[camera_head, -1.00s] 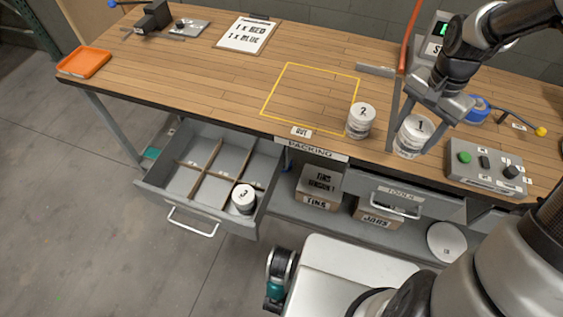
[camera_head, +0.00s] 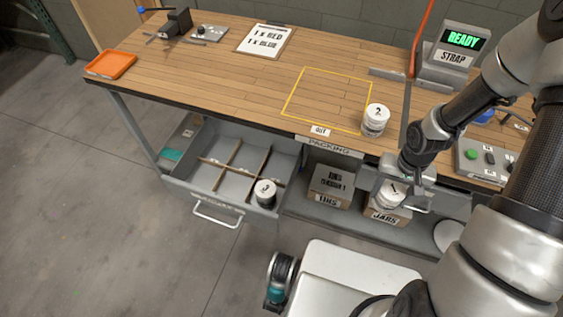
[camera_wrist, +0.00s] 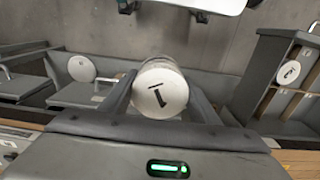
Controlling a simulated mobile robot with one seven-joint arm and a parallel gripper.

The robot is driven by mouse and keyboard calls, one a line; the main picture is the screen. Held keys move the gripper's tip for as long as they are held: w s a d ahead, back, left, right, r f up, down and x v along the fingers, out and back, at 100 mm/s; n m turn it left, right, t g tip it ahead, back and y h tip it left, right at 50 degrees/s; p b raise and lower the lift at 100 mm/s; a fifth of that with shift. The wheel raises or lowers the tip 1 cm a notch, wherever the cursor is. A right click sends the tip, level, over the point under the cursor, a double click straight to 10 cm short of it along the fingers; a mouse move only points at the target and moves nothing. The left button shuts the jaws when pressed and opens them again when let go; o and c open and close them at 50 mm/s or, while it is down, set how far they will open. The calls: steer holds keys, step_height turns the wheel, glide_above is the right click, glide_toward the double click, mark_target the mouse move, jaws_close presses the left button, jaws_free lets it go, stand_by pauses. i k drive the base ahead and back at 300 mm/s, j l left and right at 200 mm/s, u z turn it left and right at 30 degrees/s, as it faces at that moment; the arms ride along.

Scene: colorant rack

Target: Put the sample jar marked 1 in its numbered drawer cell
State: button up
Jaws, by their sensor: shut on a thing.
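The sample jar marked 1 (camera_head: 390,194) is a white jar with a black 1 on its lid. My gripper (camera_head: 388,190) is shut on it and holds it in front of the bench edge, above the lower shelf. In the wrist view the lid of jar 1 (camera_wrist: 160,90) shows between the two fingers. The open drawer (camera_head: 232,160) at the left is split into cells by wooden dividers. The jar marked 3 (camera_head: 265,192) stands in its front right cell. The other cells in view hold no jar; their number labels are too small to read.
The jar marked 2 (camera_head: 375,119) stands on the bench at the yellow outline's right corner. Boxes marked TINS (camera_head: 328,187) and JARS (camera_head: 383,216) sit on the lower shelf. A control box (camera_head: 485,160) stands at the right. Floor in front of the drawer is clear.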

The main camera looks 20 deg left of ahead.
mark_target(204, 178)
steer(key=k+j, duration=0.1)
steer(key=j, duration=0.35)
steer(key=k+j, duration=0.1)
steer(key=j, duration=3.25)
steer(key=z, duration=0.05)
